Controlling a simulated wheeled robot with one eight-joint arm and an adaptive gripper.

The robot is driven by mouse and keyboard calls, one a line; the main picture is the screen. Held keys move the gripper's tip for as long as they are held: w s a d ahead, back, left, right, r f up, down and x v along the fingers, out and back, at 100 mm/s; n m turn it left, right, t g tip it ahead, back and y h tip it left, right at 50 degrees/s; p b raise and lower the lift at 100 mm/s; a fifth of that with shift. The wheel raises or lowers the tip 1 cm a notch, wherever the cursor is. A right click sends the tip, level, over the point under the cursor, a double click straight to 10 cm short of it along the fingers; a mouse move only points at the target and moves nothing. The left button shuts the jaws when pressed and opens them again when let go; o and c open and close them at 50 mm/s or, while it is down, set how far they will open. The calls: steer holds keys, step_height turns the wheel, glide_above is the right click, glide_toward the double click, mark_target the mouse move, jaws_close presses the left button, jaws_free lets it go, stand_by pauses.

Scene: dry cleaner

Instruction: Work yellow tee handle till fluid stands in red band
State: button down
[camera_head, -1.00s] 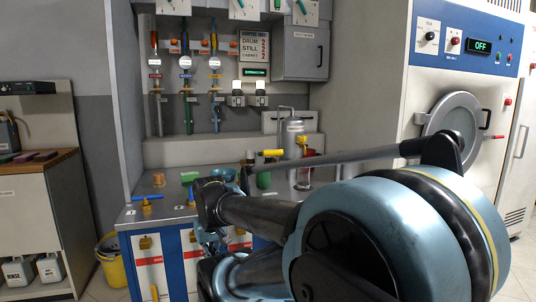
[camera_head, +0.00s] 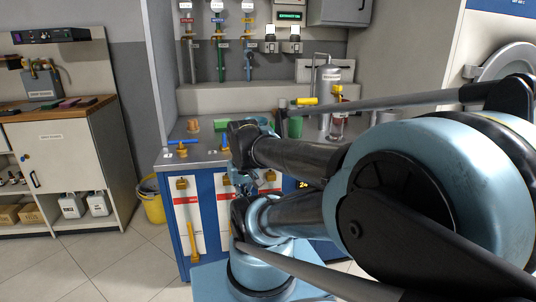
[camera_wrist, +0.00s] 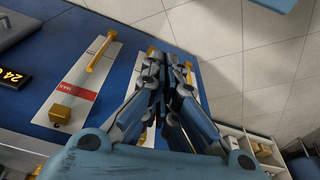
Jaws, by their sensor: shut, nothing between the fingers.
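A yellow handle lying crosswise (camera_head: 305,101) stands at the back of the counter in the head view, beside a clear vessel with a reddish top (camera_head: 337,120). White plates on the blue front carry red bands; one plate (camera_head: 187,215) has a brass block and a yellow rod. The wrist view shows such a plate (camera_wrist: 82,85) with a red label. My gripper (camera_wrist: 168,62) is shut and empty in front of another plate, which it partly hides. In the head view my arm hides most of the gripper. I cannot make out a fluid level.
A counter (camera_head: 205,158) holds a blue-handled tee (camera_head: 182,142), a green block (camera_head: 221,124) and a metal cylinder (camera_head: 328,80). A yellow bucket (camera_head: 152,205) stands between the counter and a side cabinet (camera_head: 65,165). Tiled floor at the lower left is clear.

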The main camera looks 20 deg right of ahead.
steer(key=w+d+r, duration=0.2)
steer(key=w+r, duration=0.2)
steer(key=r, duration=0.3)
steer(key=w+d+r, duration=0.3)
steer(key=w+r, duration=0.1)
steer(key=r, duration=0.2)
step_height(320, 180, up, 22)
steer(key=m+g, duration=0.2)
steer(key=g, duration=0.1)
glide_above(298, 102)
steer(key=w+d, duration=0.2)
steer(key=d, duration=0.3)
steer(key=shift+s+a, duration=0.1)
steer(key=shift+a, duration=0.05)
steer(key=shift+s+f, duration=0.2)
steer(key=shift+f, duration=1.55)
steer(key=shift+s+f, duration=0.15)
steer(key=shift+f, duration=1.6)
